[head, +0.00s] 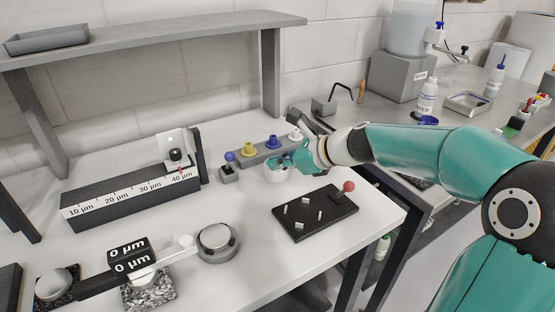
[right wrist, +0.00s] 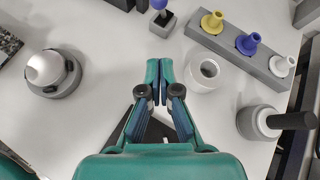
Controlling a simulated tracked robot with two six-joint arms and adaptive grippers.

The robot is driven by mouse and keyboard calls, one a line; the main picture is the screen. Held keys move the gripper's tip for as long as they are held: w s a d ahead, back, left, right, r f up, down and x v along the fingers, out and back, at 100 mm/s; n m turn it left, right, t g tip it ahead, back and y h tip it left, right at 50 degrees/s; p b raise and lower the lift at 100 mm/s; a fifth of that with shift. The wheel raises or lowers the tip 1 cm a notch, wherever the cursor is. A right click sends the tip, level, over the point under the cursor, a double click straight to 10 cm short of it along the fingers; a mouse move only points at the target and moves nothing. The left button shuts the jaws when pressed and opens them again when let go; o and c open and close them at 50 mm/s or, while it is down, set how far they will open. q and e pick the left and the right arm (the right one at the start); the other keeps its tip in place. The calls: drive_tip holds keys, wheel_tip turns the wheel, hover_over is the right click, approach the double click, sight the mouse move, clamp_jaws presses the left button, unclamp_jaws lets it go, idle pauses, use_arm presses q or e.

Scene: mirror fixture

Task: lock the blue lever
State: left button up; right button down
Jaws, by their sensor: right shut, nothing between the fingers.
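The blue lever (head: 229,160) is a small dark block with a short rod and a blue ball on top. It stands on the white table, left of the grey rail; the rod looks roughly upright. It also shows at the top edge of the right wrist view (right wrist: 163,22), its ball partly cut off. My right gripper (right wrist: 159,66) is shut and empty, its tips apart from the lever, with bare table between. In the head view the right gripper (head: 288,160) is over the table by the white cup, to the right of the lever. My left gripper is not in view.
A grey rail (right wrist: 271,78) with yellow, blue and white pegs stands near the lever. The white cup (right wrist: 203,75) is just right of my fingertips. A black plate (head: 290,226) with a red-ball lever and a round metal knob (head: 217,242) are nearer the front.

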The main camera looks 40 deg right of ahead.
sight(229, 162)
drive_tip(key=x, duration=0.7)
drive_tip(key=shift+a+f, duration=0.1)
drive_tip(key=shift+f, duration=0.1)
drive_tip(key=shift+w+a+r+p, duration=0.2)
drive_tip(key=shift+w+r, duration=0.05)
drive_tip(key=shift+w, duration=0.35)
drive_tip(key=shift+w+a+r+p, duration=0.2)
drive_tip(key=shift+w+a+r, duration=0.05)
drive_tip(key=shift+w, duration=0.4)
drive_tip(key=shift+w+a, duration=0.2)
drive_tip(key=shift+w, duration=0.4)
